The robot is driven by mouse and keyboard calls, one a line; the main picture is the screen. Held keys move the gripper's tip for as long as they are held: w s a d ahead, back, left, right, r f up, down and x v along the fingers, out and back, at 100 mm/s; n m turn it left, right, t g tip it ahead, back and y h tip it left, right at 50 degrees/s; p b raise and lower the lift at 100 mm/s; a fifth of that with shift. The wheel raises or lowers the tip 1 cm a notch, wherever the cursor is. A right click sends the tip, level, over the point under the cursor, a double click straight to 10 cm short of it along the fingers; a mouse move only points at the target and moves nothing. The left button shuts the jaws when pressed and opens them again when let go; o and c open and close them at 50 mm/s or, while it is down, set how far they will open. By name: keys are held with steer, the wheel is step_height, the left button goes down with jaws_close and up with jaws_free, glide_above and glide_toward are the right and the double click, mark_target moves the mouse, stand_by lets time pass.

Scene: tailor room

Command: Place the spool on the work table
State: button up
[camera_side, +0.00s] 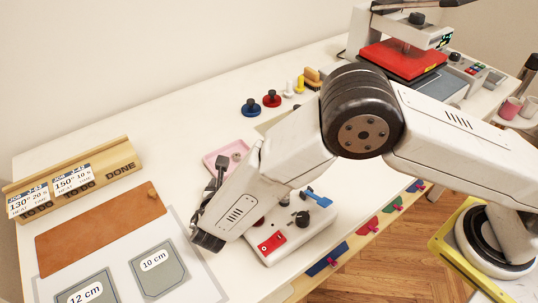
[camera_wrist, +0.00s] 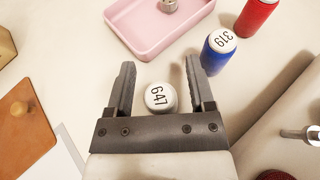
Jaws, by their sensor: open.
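A white-topped spool marked 647 (camera_wrist: 159,97) stands between the two fingers of my gripper (camera_wrist: 160,68) in the wrist view. My gripper is open, with a gap on both sides of this spool. A blue spool marked 319 (camera_wrist: 219,50) stands just right of the fingers, and a red spool (camera_wrist: 256,15) is farther to the upper right. In the side view my gripper (camera_side: 208,228) points down over the white work table (camera_side: 110,135), and my arm hides these spools there.
A pink tray (camera_wrist: 118,22) holding a small metal piece (camera_wrist: 167,6) lies ahead of the fingers. A brown board (camera_side: 95,235) and grey size templates (camera_side: 160,270) lie left of my gripper. A white device with a red switch (camera_side: 290,235) stands close on its right.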

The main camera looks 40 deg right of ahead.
steer(key=v, duration=1.2)
stand_by(0.8)
steer(key=shift+r, duration=0.1)
